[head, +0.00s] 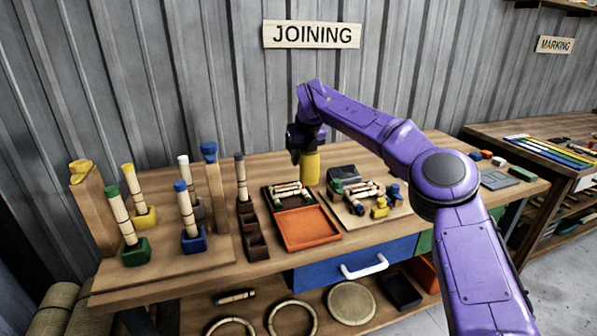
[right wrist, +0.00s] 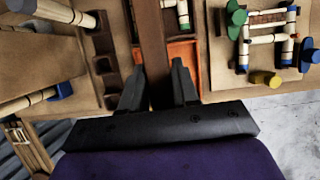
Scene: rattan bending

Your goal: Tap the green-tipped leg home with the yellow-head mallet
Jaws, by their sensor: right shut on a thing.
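My right gripper (head: 305,138) is above the back of the bench, right of the legs. It is shut on the mallet, whose yellow head (head: 310,168) hangs below it. In the right wrist view the fingers (right wrist: 157,88) close around its brown handle (right wrist: 152,40). The green-tipped leg (head: 122,218) stands slightly tilted in a green socket (head: 135,251) at the bench's left, well apart from the mallet. How deep the leg sits in the socket is hidden. My left gripper is not in view.
Yellow-, white- and blue-tipped legs (head: 185,208) stand close by in sockets. Tall posts topped yellow (head: 80,172) and blue (head: 209,150) flank them. A dark slotted rack (head: 252,225), an orange tray (head: 307,228) and a board of joined pieces (head: 365,213) fill the middle.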

